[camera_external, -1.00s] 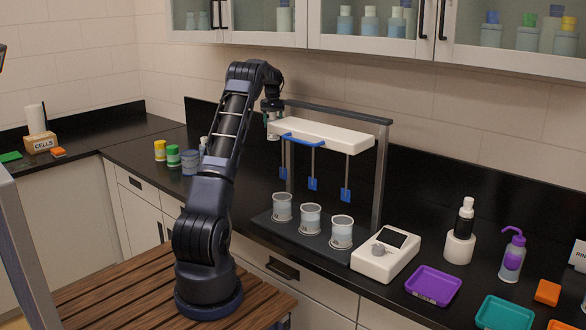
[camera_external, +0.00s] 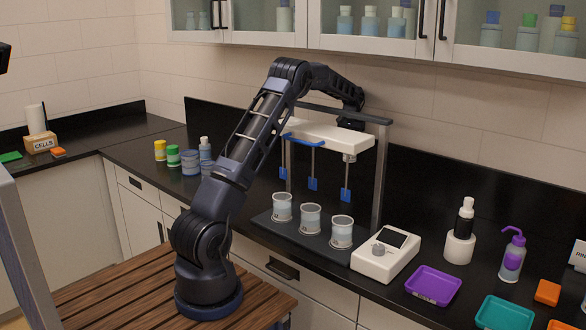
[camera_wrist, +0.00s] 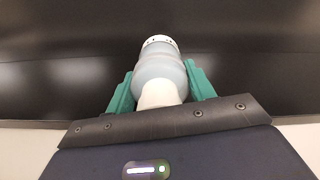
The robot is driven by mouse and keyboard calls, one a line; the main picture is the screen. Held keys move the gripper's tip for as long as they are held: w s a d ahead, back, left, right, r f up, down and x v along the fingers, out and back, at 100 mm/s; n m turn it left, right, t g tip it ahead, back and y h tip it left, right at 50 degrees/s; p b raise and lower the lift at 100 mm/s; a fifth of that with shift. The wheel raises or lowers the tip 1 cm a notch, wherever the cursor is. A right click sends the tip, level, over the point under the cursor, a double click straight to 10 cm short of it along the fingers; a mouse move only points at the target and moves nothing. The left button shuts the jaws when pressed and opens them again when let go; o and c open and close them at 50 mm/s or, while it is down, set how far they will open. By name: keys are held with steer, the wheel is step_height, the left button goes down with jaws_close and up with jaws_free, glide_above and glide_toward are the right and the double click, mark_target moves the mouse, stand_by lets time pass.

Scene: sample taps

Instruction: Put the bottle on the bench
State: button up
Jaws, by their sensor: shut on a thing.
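My gripper's teal fingers (camera_wrist: 158,88) are shut on a bottle (camera_wrist: 158,78) in the wrist view. The bottle has a pale blue-grey body and white ends. In the external view my arm reaches over to behind the white top bar of a paddle stirrer, which hides most of the gripper. A small grey part (camera_external: 350,157) shows just below the bar's right end; I cannot tell whether it is bottle or gripper. The bench (camera_external: 425,255) has a black top. In the wrist view, only dark surface shows beyond the bottle; I cannot tell whether they touch.
The stirrer (camera_external: 325,137) has hanging blue paddles above three beakers (camera_external: 310,219). To its right are a white control box (camera_external: 386,255), a bottle in a white holder (camera_external: 461,232), a purple tray (camera_external: 433,285) and a wash bottle (camera_external: 512,257). Several small containers (camera_external: 190,161) stand left.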

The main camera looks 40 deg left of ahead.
steer(key=shift+m, duration=0.9)
steer(key=d, duration=1.3)
steer(key=shift+s+d+f, duration=0.1)
steer(key=shift+s+f, duration=0.2)
steer(key=shift+f, duration=0.05)
steer(key=s+d+r+m, duration=0.1)
steer(key=s+d+r, duration=0.15)
steer(key=d, duration=0.85)
steer(key=s+d+r+m, duration=0.15)
steer(key=s+d, duration=0.25)
steer(key=d, duration=0.7)
steer(key=s+d+r+m, duration=0.1)
steer(key=s+d+m, duration=0.15)
steer(key=d, duration=0.95)
steer(key=s+d+r+m, duration=0.2)
steer(key=s+d+r, duration=0.1)
steer(key=s+d, duration=1.2)
steer(key=s+d+r+m, duration=0.2)
steer(key=s+d+r, duration=0.1)
steer(key=s+d, duration=1.15)
steer(key=f, duration=0.6)
steer(key=d+f, duration=0.1)
steer(key=f, duration=0.5)
steer(key=w+d+f, duration=0.1)
steer(key=f, duration=0.6)
steer(key=shift+w+f, duration=0.1)
steer(key=shift+f, duration=0.15)
